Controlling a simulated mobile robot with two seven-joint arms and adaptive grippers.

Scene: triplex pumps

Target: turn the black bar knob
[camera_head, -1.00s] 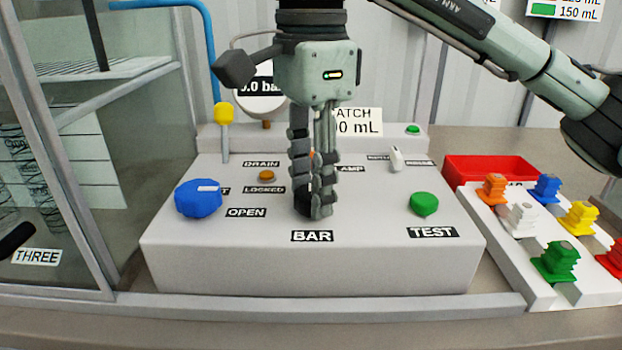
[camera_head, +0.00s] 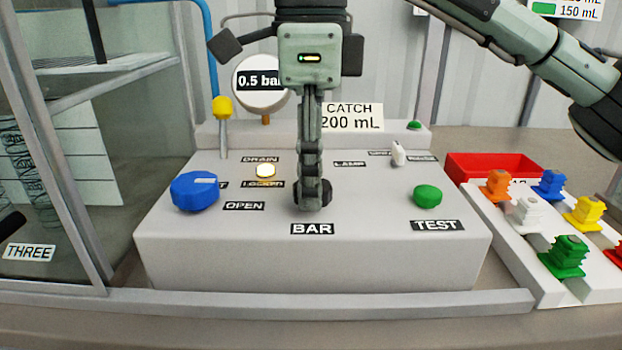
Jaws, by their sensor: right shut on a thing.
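The black bar knob (camera_head: 327,195) is on the sloped grey panel, just above the BAR label (camera_head: 312,229). Most of it is hidden behind my right gripper (camera_head: 312,200), whose fingers point down and are shut on it. The fingers now show edge-on, one in front of the other. The round gauge (camera_head: 262,84) behind reads 0.5 bar, its right side partly near the gripper. My left gripper does not show.
A blue knob (camera_head: 195,191) and a yellow-topped lever (camera_head: 222,108) are on the left. A green TEST button (camera_head: 427,196) and white switch (camera_head: 398,154) are on the right. A red tray (camera_head: 492,166) and a rack of coloured plugs (camera_head: 568,257) stand further right. Glass encloses the far left.

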